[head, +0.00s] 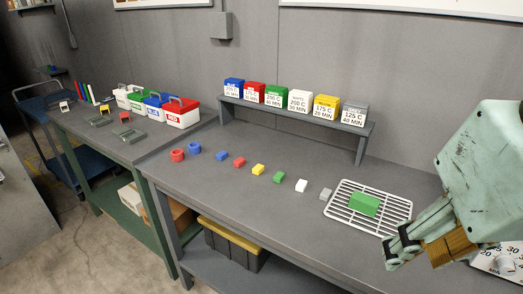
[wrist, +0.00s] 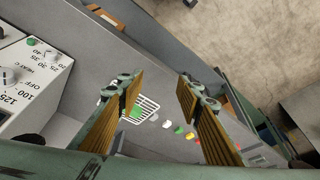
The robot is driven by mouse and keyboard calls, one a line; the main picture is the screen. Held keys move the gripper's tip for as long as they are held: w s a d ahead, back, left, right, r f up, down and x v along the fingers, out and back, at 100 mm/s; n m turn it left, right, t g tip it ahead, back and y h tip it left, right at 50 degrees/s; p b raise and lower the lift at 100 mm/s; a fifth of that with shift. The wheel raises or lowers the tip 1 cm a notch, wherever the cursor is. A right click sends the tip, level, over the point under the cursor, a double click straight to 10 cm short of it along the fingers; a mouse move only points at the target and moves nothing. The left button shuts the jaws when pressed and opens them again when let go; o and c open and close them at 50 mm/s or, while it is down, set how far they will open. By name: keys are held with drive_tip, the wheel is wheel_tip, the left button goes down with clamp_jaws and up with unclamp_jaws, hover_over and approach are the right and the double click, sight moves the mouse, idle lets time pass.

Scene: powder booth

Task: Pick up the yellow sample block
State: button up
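The yellow sample block (head: 258,169) is a small block lying on the grey bench. It sits in a row between a red block (head: 239,162) and a green block (head: 278,177). It also shows, very small, between the fingers in the wrist view (wrist: 178,130). My gripper (head: 397,249) is at the right of the head view, above the bench's front right part and well away from the yellow block. In the wrist view its two fingers (wrist: 160,84) are spread apart with nothing between them.
White (head: 301,186) and grey (head: 325,194) blocks lie nearby. A raised shelf (head: 290,118) with labelled coloured boxes stands behind. The bench front is clear.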

drive_tip(key=w+a+r+n+g+p, duration=0.1)
drive_tip(key=w+a+r+n+p, duration=0.3)
drive_tip(key=w, duration=0.7)
drive_tip(key=w+a+r+n+p, duration=0.1)
drive_tip(key=w+a+n+p, duration=0.1)
drive_tip(key=w+n, duration=0.65)
drive_tip(key=w+a+r+n+g+p, duration=0.1)
drive_tip(key=w+a+r+n+p, duration=0.15)
drive_tip(key=w, duration=1.05)
drive_tip(key=w+a+f+n+g+p, duration=0.1)
drive_tip(key=w+a+f+n+p, duration=0.3)
drive_tip(key=w+a+f+n, duration=0.3)
drive_tip(key=w+a+f+n+g+p, duration=0.1)
drive_tip(key=w+a+f+n+p, duration=0.3)
drive_tip(key=w+a+f+n, duration=0.3)
drive_tip(key=w+a+f, duration=0.1)
drive_tip(key=w+f, duration=0.4)
drive_tip(key=w, duration=0.5)
drive_tip(key=shift+a+n, duration=0.2)
drive_tip(key=shift+n, duration=0.2)
hover_over(259, 168)
drive_tip(key=shift+w+f, duration=0.1)
drive_tip(key=shift+f, duration=4.15)
